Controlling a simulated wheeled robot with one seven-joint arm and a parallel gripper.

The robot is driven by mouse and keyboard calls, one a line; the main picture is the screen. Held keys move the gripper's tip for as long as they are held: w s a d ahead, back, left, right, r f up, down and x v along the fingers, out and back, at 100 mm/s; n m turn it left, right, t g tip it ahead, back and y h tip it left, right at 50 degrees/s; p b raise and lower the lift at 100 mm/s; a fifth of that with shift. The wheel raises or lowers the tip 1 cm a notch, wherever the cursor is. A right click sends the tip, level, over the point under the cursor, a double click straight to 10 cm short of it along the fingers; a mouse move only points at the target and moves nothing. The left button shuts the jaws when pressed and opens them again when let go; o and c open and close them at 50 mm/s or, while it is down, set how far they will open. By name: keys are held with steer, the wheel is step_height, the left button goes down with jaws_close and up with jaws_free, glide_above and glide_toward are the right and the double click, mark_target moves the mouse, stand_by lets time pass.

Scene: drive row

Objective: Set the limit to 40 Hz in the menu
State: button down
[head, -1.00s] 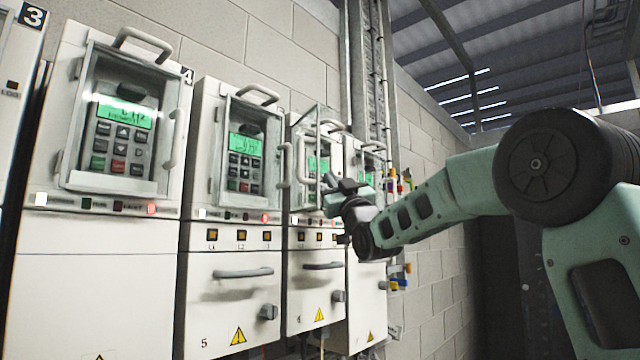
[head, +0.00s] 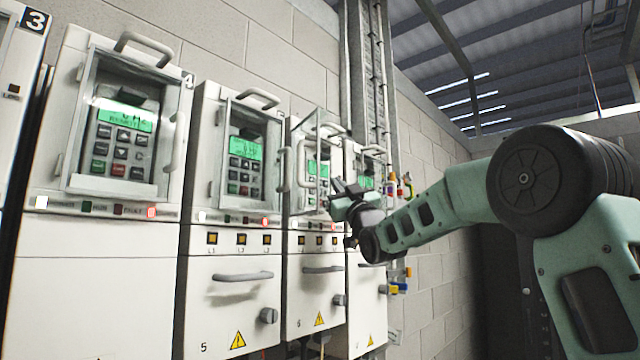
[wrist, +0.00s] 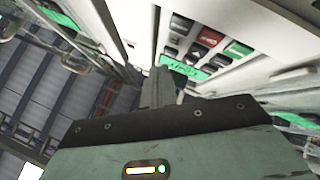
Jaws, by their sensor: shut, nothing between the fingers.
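The drive marked 6 (head: 314,262) stands third from the left among the fully visible white drives. Its clear keypad door appears swung open, and its keypad (head: 311,186) with a green display (head: 318,168) shows partly behind my gripper (head: 334,183). In the wrist view the keypad appears upside down, with grey, red and green keys (wrist: 207,38) and the lit display (wrist: 185,67); its text is too small to read surely. My gripper's fingers (wrist: 160,86) are shut and empty, close in front of the keypad. I cannot tell whether they touch a key.
The drive marked 4 (head: 105,270) and the drive marked 5 (head: 232,285) stand to the left with lit displays behind windowed doors. Another drive (head: 366,290) stands to the right. Cable trunking (head: 365,75) runs up the block wall. Door handles (head: 300,163) stick out near my gripper.

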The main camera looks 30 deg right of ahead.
steer(key=shift+w+a, duration=0.1)
steer(key=shift+w, duration=0.2)
steer(key=shift+w+a+b, duration=0.15)
steer(key=shift+w+b, duration=0.15)
steer(key=shift+w, duration=0.1)
stand_by(0.5)
steer(key=shift+s+f, duration=0.1)
steer(key=shift+s, duration=0.05)
stand_by(0.3)
steer(key=shift+s+d+b, duration=0.3)
steer(key=shift+s+b, duration=0.3)
steer(key=shift+b, duration=0.2)
steer(key=s+b, duration=0.1)
steer(key=s+d+b, duration=0.1)
steer(key=s, duration=0.1)
steer(key=s+b, duration=0.1)
steer(key=shift+s+d, duration=0.35)
steer(key=shift+s, duration=0.05)
stand_by(3.2)
